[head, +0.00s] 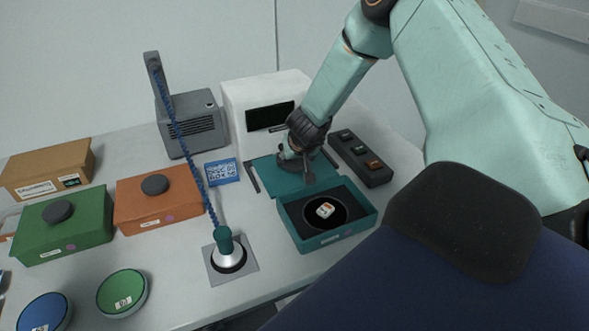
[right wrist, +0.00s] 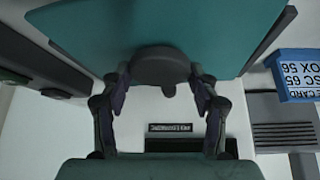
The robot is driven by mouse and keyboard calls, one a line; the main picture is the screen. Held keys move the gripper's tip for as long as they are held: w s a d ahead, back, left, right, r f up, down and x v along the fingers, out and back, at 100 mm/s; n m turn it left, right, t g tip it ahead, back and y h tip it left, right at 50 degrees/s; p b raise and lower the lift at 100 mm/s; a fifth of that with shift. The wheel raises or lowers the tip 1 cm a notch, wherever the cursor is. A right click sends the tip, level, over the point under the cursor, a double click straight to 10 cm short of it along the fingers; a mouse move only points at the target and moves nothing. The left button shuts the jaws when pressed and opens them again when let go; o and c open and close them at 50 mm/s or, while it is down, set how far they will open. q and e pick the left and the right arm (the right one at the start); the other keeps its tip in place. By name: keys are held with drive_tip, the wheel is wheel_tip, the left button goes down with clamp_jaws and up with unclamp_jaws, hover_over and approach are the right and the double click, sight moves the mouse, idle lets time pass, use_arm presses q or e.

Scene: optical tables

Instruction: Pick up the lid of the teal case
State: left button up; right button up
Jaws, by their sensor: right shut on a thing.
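The teal case (head: 308,240) stands open on the table, with a dark insert and a small white-and-orange piece (head: 325,209) in a round recess. Its teal lid (head: 262,168) is apart from the opening, just behind the case; whether it rests on the table or hangs slightly above it I cannot tell. My right gripper (head: 299,160) is over the lid, shut on its dark round knob. The right wrist view shows the fingers (right wrist: 160,84) either side of the knob (right wrist: 160,66), with the lid (right wrist: 90,35) beyond. My left gripper is not in view.
A dark box with several buttons (head: 357,150) stands right of the lid. A white machine (head: 240,100) stands behind it. A blue card box (head: 222,172), a lamp-like stand with a coiled cable (head: 226,245), and orange (head: 160,200) and green (head: 60,230) cases stand left.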

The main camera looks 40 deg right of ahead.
drive_tip(key=shift+c, duration=0.8)
drive_tip(key=shift+w, duration=0.15)
